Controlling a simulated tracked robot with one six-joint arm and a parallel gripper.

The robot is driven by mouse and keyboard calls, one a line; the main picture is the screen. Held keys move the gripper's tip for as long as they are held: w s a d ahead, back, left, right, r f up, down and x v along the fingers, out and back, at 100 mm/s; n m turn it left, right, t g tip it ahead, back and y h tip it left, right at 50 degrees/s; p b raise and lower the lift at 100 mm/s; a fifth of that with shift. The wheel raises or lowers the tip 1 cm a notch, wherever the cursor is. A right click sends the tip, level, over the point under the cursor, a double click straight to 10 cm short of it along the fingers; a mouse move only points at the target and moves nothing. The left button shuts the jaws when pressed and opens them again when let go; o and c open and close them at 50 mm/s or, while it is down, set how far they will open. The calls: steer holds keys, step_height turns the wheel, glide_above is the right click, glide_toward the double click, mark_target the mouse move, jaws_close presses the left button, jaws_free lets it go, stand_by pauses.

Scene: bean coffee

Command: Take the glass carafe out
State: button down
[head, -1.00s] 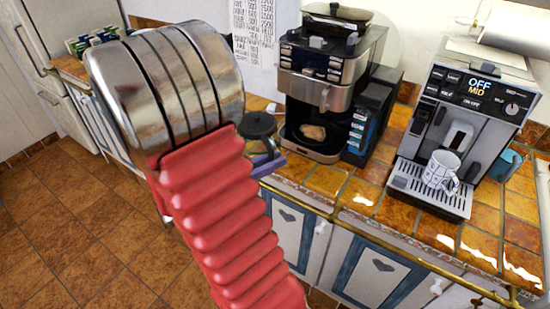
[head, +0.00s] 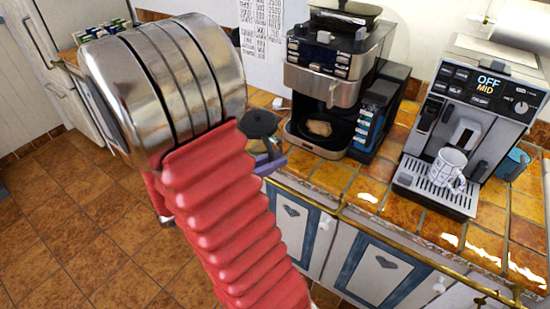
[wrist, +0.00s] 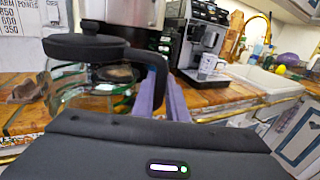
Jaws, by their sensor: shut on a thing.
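The glass carafe (wrist: 95,92) has a black lid and black handle, and its clear body shows in the wrist view. It is outside the coffee maker (head: 318,85), in front and to the left of its bay in the head view. There its black lid (head: 259,124) shows just right of my arm, which hides much of the body. My gripper (wrist: 166,98) has purple fingers shut on the carafe's handle; they also show in the head view (head: 268,162). The coffee maker's bay is open, with a brown patch on its dark base.
A second coffee machine (head: 480,110) with a patterned mug (head: 449,168) on its tray stands to the right. The tiled counter (head: 340,178) has a front rail. A brown object (wrist: 27,88) lies left of the carafe. Open floor (head: 70,220) is at left.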

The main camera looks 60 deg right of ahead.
steer(key=a, duration=0.9)
steer(key=shift+w, duration=0.45)
stand_by(1.0)
steer(key=shift+a+r, duration=0.1)
